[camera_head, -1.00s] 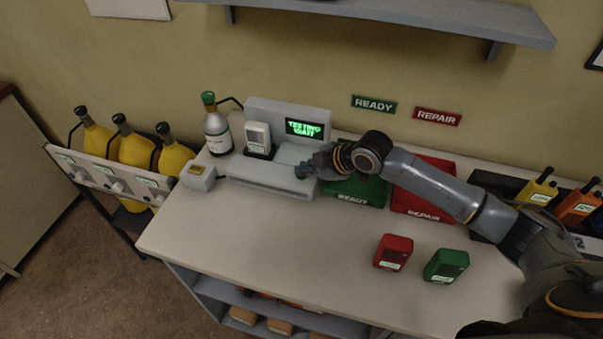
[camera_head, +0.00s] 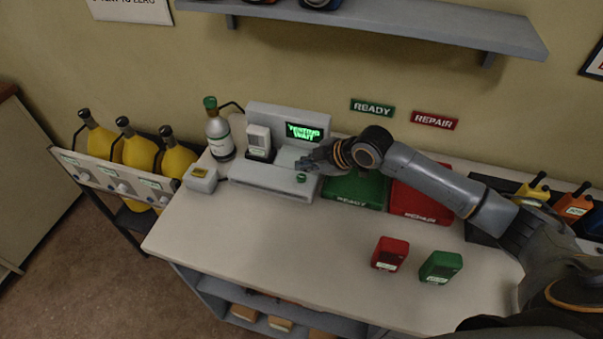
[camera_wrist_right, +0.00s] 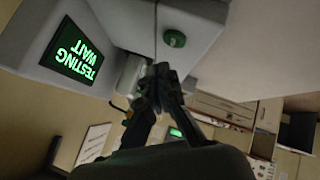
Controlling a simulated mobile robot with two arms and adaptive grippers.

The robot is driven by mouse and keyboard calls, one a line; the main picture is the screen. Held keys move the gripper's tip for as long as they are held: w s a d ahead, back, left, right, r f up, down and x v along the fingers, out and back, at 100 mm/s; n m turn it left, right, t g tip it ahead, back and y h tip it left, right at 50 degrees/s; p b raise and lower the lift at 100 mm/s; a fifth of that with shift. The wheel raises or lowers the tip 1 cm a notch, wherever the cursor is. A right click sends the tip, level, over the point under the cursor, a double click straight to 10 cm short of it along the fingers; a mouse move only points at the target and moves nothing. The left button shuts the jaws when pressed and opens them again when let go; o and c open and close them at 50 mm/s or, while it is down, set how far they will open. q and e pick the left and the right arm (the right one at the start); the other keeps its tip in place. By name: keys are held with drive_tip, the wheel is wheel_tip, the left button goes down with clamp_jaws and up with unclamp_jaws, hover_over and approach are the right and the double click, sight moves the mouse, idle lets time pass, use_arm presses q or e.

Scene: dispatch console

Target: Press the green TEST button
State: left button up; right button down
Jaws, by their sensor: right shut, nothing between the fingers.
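The green TEST button (camera_head: 301,178) sits on the right front of the grey test console (camera_head: 262,181); it also shows in the right wrist view (camera_wrist_right: 174,39). The console's screen (camera_head: 304,132) is lit with green words that read TESTING WAIT in the right wrist view (camera_wrist_right: 74,50). A white device (camera_head: 258,138) stands in the console's dock. My right gripper (camera_head: 303,165) is shut and empty, just behind and above the button and apart from it. Its closed fingers show in the right wrist view (camera_wrist_right: 160,72). My left gripper is not in view.
A green READY tray (camera_head: 357,199) and a red REPAIR tray (camera_head: 418,204) lie right of the console. A red device (camera_head: 390,253) and a green device (camera_head: 441,266) stand on the counter. A gas bottle (camera_head: 218,130) stands left.

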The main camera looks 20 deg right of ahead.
sight(305, 179)
wheel_tip(305, 179, up, 4)
drive_tip(key=p, duration=0.2)
drive_tip(key=shift+f+p, duration=0.15)
drive_tip(key=shift+p, duration=0.2)
drive_tip(key=shift+f, duration=0.1)
drive_tip(key=shift+s+f, duration=0.1)
idle(0.5)
